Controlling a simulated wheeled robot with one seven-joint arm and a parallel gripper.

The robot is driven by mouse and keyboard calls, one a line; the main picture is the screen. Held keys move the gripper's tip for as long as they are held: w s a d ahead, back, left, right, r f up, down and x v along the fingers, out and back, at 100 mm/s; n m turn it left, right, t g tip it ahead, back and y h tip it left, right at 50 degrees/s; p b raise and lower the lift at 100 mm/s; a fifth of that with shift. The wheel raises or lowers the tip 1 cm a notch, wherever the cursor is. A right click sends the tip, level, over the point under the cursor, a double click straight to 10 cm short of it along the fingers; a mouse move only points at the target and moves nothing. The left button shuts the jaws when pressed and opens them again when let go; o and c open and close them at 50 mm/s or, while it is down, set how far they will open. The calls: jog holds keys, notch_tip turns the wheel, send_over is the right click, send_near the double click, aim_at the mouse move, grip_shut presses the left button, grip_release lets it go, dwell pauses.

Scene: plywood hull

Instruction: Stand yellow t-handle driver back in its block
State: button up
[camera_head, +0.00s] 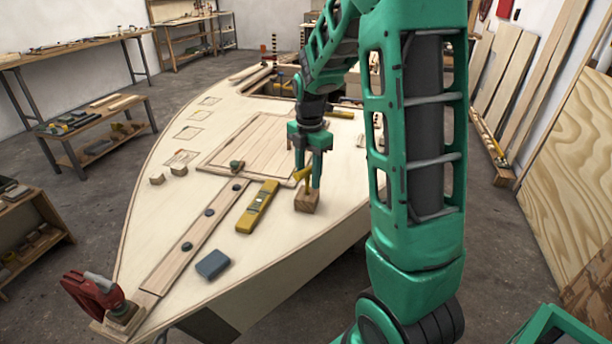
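The yellow t-handle driver (303,176) is at the small wooden block (306,202) on the pale plywood deck. Its handle is just above the block and its lower end meets the block's top in the picture. Whether it is seated in a hole or only in front of one cannot be told. My gripper (308,180) points down over the block, with its green fingers on either side of the driver's handle. The fingers are apart, but whether they touch the handle is too small to tell.
A yellow level (257,207) lies left of the block, and a blue-grey block (212,264) lies nearer. A dark green knob (237,166) is on the deck hatch's near edge. A red clamp-like tool (92,292) stands at the bow.

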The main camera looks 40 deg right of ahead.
notch_tip(320, 180, up, 10)
jog(key=shift+r, duration=0.25)
dwell(0.6)
jog(key=s+a+f+m, duration=0.1)
jog(key=s+f+m, duration=0.1)
jog(key=s+m, duration=1.1)
jog(key=s+a+f+m, duration=0.2)
jog(key=s+m, duration=1.1)
jog(key=s, duration=0.2)
jog(key=shift+s+f, duration=0.2)
jog(key=shift+s, duration=0.1)
